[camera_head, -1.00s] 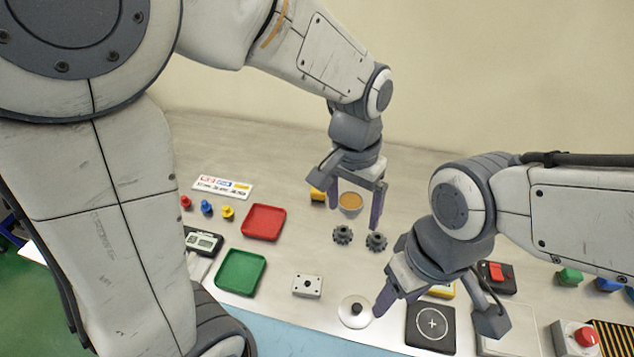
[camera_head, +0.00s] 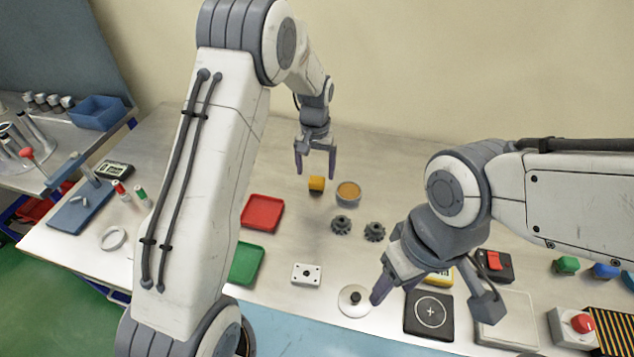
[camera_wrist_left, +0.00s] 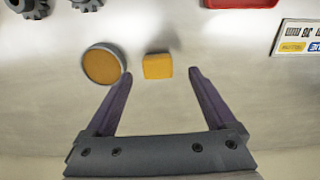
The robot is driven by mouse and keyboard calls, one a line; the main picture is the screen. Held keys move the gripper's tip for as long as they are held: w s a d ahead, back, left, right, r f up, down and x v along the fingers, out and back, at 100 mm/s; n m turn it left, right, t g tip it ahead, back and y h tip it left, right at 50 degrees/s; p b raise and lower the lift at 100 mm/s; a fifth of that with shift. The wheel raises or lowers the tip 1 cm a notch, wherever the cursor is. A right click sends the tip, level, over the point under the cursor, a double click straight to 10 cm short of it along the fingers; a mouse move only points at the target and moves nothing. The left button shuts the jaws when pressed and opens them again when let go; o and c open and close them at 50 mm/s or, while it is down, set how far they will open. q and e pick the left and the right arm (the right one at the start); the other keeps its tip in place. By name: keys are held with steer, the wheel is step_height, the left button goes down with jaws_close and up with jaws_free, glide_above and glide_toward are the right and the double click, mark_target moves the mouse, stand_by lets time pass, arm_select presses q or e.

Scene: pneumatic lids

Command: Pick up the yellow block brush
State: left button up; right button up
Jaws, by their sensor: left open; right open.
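The yellow block brush (camera_head: 316,183) is a small yellow-orange block on the table, left of a round grey dish with a tan-orange top (camera_head: 347,193). In the left wrist view the block (camera_wrist_left: 158,66) lies just beyond and between my open fingertips, with the dish (camera_wrist_left: 102,65) close to the left fingertip. My left gripper (camera_head: 315,168) is open and empty, above and slightly behind the block; it also shows in the left wrist view (camera_wrist_left: 160,74). My right gripper (camera_head: 430,295) is open over the front right of the table, near a white disc with a dark knob (camera_head: 353,301).
Two dark gears (camera_head: 341,225) stand in front of the dish. A red tray (camera_head: 262,212) and a green tray (camera_head: 246,263) lie to the left. A white plate with holes (camera_head: 307,273) and a black square pad (camera_head: 430,313) are nearer the front edge. Table around the block is mostly clear.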

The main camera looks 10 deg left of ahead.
mark_target(317, 179)
arm_select(q)
steer(key=f, duration=0.2)
steer(key=f+p, duration=0.1)
steer(key=shift+d+f, duration=0.2)
steer(key=shift+f, duration=0.15)
steer(key=shift+w+f, duration=0.1)
steer(key=shift+f, duration=0.35)
jaws_close()
steer(key=shift+r, duration=0.5)
steer(key=r, duration=0.1)
steer(key=r+b, duration=0.1)
steer(key=d+r, duration=0.1)
steer(key=shift+s+d+r+b, duration=0.1)
steer(key=shift+s+r+b, duration=0.25)
steer(key=shift+b, duration=0.05)
steer(key=s+d+r+b, duration=0.2)
steer(key=s+d+r, duration=0.3)
steer(key=d, duration=0.3)
steer(key=shift+s+d+r, duration=0.25)
steer(key=shift+s+r, duration=0.1)
steer(key=shift+r, duration=0.35)
